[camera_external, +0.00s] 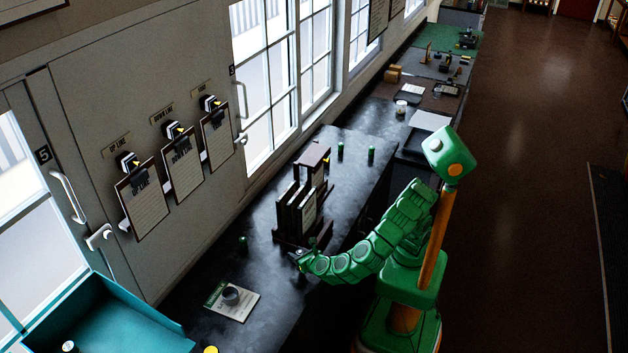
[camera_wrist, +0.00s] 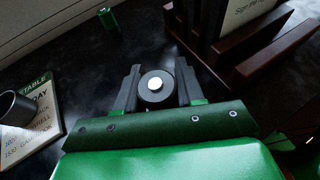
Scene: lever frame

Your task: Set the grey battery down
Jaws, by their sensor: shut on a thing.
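The grey battery (camera_wrist: 155,90) is seen end-on in the wrist view, a dark round body with a pale terminal on top. It sits between the two dark fingers of my gripper (camera_wrist: 157,88), which is shut on it. In the external view my gripper (camera_external: 300,262) is low over the black counter (camera_external: 205,260), just in front of the wooden rack. The battery is too small and dark to make out clearly there. I cannot tell whether its base touches the counter.
A wooden rack (camera_external: 301,208) with upright books stands close by. A green battery (camera_external: 243,243) stands left of my gripper, and two more green cylinders stand behind the rack. A mug (camera_external: 231,295) rests on a booklet (camera_external: 246,305). A teal box (camera_external: 165,328) is at front left.

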